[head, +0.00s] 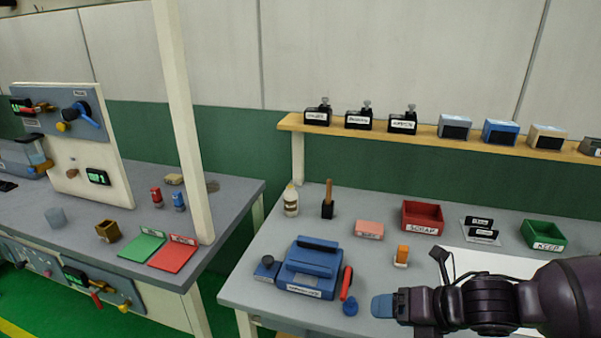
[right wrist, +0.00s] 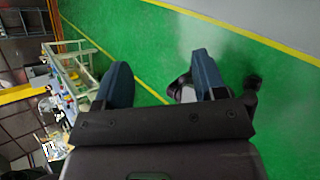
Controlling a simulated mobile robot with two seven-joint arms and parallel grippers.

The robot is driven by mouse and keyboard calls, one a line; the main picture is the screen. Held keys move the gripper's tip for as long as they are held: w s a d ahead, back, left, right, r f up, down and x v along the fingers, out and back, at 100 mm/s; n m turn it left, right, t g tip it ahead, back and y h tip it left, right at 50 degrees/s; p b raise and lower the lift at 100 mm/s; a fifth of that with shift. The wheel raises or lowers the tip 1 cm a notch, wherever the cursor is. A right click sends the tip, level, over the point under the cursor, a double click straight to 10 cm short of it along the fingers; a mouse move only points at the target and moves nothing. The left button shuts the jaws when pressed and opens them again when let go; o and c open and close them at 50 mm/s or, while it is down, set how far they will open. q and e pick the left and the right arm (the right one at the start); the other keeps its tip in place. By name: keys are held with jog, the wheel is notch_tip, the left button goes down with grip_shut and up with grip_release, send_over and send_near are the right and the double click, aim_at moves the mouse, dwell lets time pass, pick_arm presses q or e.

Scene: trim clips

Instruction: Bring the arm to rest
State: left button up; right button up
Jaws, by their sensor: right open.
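My right gripper (head: 383,306) is in the head view at the lower right, its arm coming in from the right edge over the front of the right table. Its blue fingertips point left, near the blue machine. In the right wrist view the gripper (right wrist: 155,85) has its two blue fingers spread apart with nothing between them. Green floor with a yellow line lies beyond the fingers there. My left gripper is in neither view.
The right table (head: 240,285) bears a blue machine (head: 310,265) with a red handle, a red scrap bin (head: 423,217) and a green keep bin (head: 543,236). A shelf (head: 430,137) runs behind. The left bench (head: 80,210) stands apart, with a pale post (head: 183,120).

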jog(key=w+a+r+m+t+y, duration=0.35)
jog(key=a+m, duration=0.45)
jog(key=m, duration=0.4)
jog(key=s+d+f+m+t+h, duration=0.2)
jog(key=s+d+f+m+h, duration=0.25)
jog(key=d+f+m, duration=0.55)
jog(key=s+d+f+m+t+h, duration=0.35)
jog(key=d+f+m+h, duration=0.3)
jog(key=f+m, duration=0.35)
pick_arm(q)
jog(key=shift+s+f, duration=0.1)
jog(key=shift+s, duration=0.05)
pick_arm(e)
jog(key=s+d+f+m+g, duration=0.2)
jog(key=s+f+m+g, duration=0.1)
jog(key=s, duration=0.6)
jog(key=shift+s+d+f+h, duration=0.2)
jog(key=shift+f+h, duration=0.15)
jog(key=shift+f, duration=0.3)
